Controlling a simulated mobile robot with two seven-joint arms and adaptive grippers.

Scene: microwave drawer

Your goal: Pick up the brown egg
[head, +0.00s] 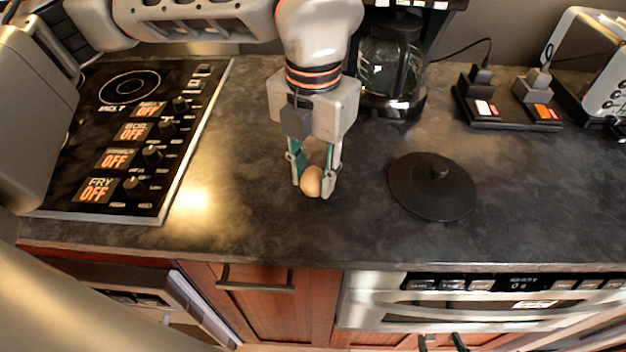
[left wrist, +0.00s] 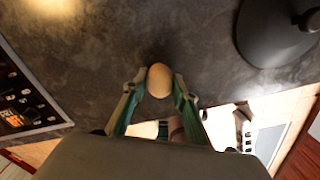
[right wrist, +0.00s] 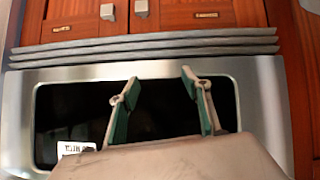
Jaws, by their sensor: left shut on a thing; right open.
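The brown egg (head: 312,182) is between the fingertips of my left gripper (head: 314,180), over the dark countertop. In the left wrist view the egg (left wrist: 159,80) sits between the two fingers, touched on both sides, so my left gripper (left wrist: 159,88) is shut on it. I cannot tell whether the egg still touches the counter. My right gripper (right wrist: 157,85) is open and empty, in front of the oven door (right wrist: 160,120) in the right wrist view. Its fingertips show low in the head view (head: 440,342).
A round black lid (head: 432,190) lies on the counter right of the egg. A cooktop (head: 130,140) is at the left. The counter's front middle is clear.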

